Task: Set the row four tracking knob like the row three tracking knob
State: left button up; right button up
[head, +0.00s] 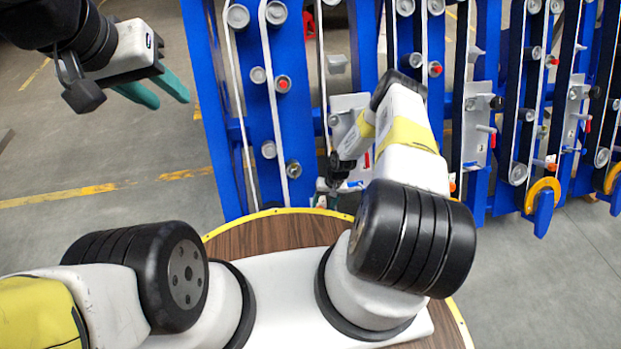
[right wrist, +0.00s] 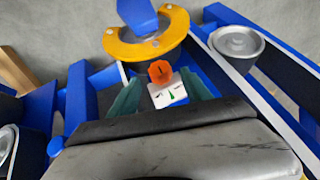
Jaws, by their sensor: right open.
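An orange knob (right wrist: 160,72) with a dark line across it sits at the edge of a white block (right wrist: 168,92) in the right wrist view. My right gripper (right wrist: 160,95) is open, with one teal finger on each side of the block; contact cannot be told. In the head view my right gripper (head: 325,196) is low at the blue frame, mostly hidden by its own arm. Other orange knobs (head: 452,186) (head: 551,166) show on rows further right; I cannot tell the row numbers. My left gripper (head: 171,101) is open and empty, away from the frame.
Blue uprights (head: 213,110) with belts and grey rollers (head: 268,149) fill the back. A yellow ring (right wrist: 147,46) lies beyond the knob, with a grey roller (right wrist: 237,42) to its right. Bare floor (head: 110,160) is free at left.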

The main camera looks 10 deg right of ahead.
jog(key=x, duration=0.5)
grip_shut()
jog(key=shift+r, duration=0.1)
jog(key=n+h, duration=0.2)
jog(key=h, duration=0.1)
jog(key=shift+a, duration=0.3)
jog(key=n+h, duration=0.1)
jog(key=h, duration=0.1)
jog(key=n+h, duration=0.1)
jog(key=h, duration=0.1)
jog(key=shift+a+n+t+h, duration=0.15)
jog(key=shift+n+t+h, duration=0.15)
jog(key=shift+t, duration=0.1)
jog(key=shift+s, duration=0.1)
dwell(0.4)
